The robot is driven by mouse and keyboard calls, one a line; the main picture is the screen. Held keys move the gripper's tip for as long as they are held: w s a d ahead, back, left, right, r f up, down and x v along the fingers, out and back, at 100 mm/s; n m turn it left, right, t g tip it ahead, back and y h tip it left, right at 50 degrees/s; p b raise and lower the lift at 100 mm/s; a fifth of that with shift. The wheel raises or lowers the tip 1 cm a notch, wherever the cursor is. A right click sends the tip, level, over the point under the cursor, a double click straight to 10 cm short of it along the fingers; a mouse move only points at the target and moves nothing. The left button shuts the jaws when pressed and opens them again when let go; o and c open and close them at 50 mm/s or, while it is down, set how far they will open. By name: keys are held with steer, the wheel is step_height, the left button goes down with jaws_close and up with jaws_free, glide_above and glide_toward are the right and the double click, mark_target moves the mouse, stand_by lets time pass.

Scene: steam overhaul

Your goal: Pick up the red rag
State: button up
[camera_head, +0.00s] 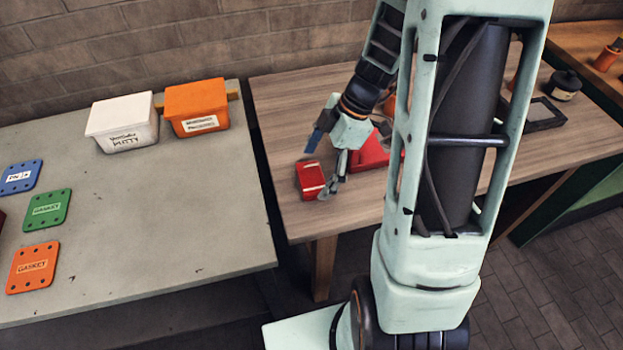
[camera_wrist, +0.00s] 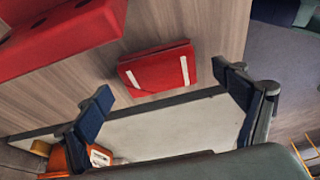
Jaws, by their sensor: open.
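The red rag (camera_head: 311,180) looks like a flat folded red cloth with pale stripes. It lies near the left end of the wooden table, close to the edge. The wrist view shows it whole (camera_wrist: 157,70), between and beyond my two fingers. My gripper (camera_head: 319,166) is open and beside the rag in the head view, with nothing between its fingers. In the wrist view the blue-padded fingers of my gripper (camera_wrist: 166,97) are spread wider than the rag. I cannot tell how high they are above it.
A larger red object (camera_head: 371,153) lies right of the rag, also at upper left in the wrist view (camera_wrist: 60,38). The wooden table (camera_head: 290,100) is separated by a gap from a grey table (camera_head: 200,220) holding a white bin (camera_head: 123,122), an orange bin (camera_head: 196,106) and several gasket plates.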

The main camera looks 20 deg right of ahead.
steer(key=shift+x, duration=0.85)
steer(key=shift+c, duration=0.3)
steer(key=c, duration=1.2)
steer(key=shift+w, duration=0.1)
